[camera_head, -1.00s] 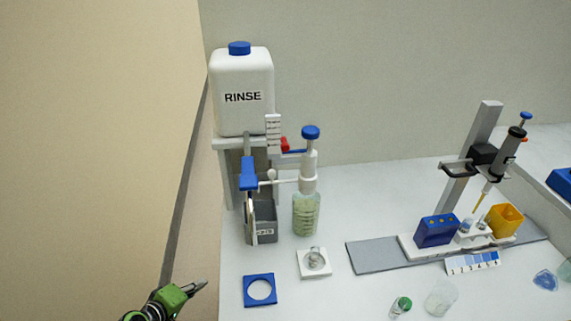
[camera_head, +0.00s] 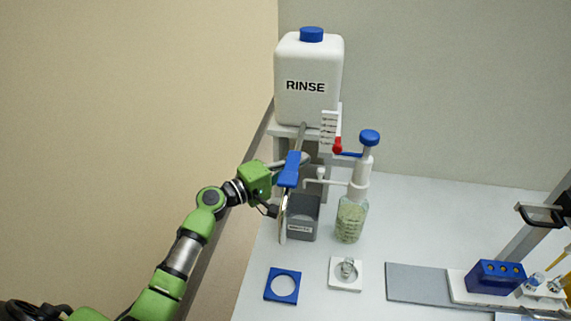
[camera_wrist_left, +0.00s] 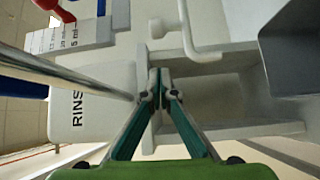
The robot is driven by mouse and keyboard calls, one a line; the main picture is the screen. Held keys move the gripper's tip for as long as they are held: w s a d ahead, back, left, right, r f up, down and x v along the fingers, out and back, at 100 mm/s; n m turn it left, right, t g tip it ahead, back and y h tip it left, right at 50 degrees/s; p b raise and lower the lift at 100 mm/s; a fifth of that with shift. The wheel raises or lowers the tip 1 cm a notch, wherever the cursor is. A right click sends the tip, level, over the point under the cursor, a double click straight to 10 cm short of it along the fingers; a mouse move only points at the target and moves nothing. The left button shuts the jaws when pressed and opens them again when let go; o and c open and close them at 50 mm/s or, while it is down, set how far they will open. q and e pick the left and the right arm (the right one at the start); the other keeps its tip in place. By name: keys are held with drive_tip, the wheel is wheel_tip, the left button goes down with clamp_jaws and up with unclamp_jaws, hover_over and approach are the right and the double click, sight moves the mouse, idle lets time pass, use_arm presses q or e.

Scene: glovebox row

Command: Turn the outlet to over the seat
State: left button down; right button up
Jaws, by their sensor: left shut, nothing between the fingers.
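The outlet is a bare metal tube (camera_head: 284,222) with a blue lever-like part (camera_head: 290,168), hanging below the white RINSE bottle (camera_head: 308,85). Its lower end is in front of the left side of a grey bin (camera_head: 304,214). Two plates could be the seat: a blue square ring (camera_head: 282,285) and a white square plate (camera_head: 346,284) bearing a small clear glass piece; I cannot tell which. My left gripper (camera_head: 273,210) is shut and empty, just left of the tube. In the left wrist view its fingertips (camera_wrist_left: 160,78) meet close beside a metal rod (camera_wrist_left: 70,70); contact is unclear.
A dispenser bottle (camera_head: 351,220) with a blue top and a side nozzle stands right of the bin. A small scale card (camera_head: 330,131) and a red knob (camera_head: 338,146) sit above it. A pipette rack (camera_head: 495,278) is at the right.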

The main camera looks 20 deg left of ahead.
sight(310, 181)
use_arm(q)
drive_tip(key=s+d+p, duration=0.2)
drive_tip(key=d, duration=0.1)
drive_tip(key=shift+d, duration=0.15)
drive_tip(key=shift+w+f, duration=0.15)
drive_tip(key=n+y+p, duration=0.1)
drive_tip(key=s+t+y+p, duration=0.1)
drive_tip(key=shift+d+n+p, duration=0.35)
drive_tip(key=shift+n+p, duration=0.05)
drive_tip(key=shift+s+a+n+t+y+p, duration=0.1)
drive_tip(key=shift+s+n+t+y+p, duration=0.15)
drive_tip(key=shift+y, duration=0.3)
drive_tip(key=shift+s+n+t+y+p, duration=0.15)
drive_tip(key=shift+n+t+y, duration=0.15)
drive_tip(key=shift+y, duration=0.25)
